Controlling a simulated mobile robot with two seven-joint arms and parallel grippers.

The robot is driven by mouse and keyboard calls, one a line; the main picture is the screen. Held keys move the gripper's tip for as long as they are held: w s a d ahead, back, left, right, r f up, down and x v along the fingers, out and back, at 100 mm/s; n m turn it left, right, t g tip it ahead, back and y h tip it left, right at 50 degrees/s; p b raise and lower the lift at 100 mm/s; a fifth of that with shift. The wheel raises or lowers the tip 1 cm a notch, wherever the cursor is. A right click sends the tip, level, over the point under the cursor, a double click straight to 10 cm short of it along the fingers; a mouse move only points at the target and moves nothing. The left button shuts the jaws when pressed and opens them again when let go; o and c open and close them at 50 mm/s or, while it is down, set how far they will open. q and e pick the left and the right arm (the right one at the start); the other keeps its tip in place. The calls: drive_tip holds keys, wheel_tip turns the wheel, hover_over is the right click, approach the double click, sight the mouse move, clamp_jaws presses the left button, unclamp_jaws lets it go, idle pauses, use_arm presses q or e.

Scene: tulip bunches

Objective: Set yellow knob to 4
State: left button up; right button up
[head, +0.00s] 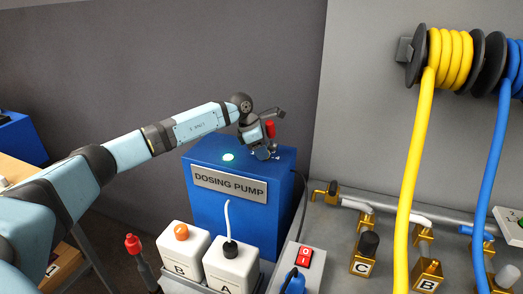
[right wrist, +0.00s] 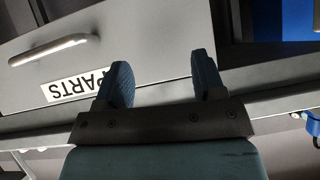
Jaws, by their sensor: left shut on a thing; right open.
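The blue dosing pump box (head: 235,208) stands in the middle of the head view, with a lit green-white spot on its top. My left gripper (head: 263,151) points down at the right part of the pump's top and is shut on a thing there. Its fingers hide that thing, and I see no yellow knob. Small white marks show on the top beside the fingertips, too small to read. A red part (head: 269,128) shows beside the gripper. In the right wrist view my right gripper (right wrist: 165,83) is open and empty, in front of a grey drawer (right wrist: 150,40).
White containers B (head: 181,262) and A (head: 232,270) stand before the pump. A red switch (head: 304,257) sits to their right. Brass valves, a yellow hose (head: 413,170) and a blue hose (head: 494,150) fill the right side. A wall is behind the pump.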

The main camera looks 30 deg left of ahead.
use_arm(q)
drive_tip(key=o, duration=0.9)
drive_tip(key=v, duration=1.4)
drive_tip(key=shift+f, duration=0.1)
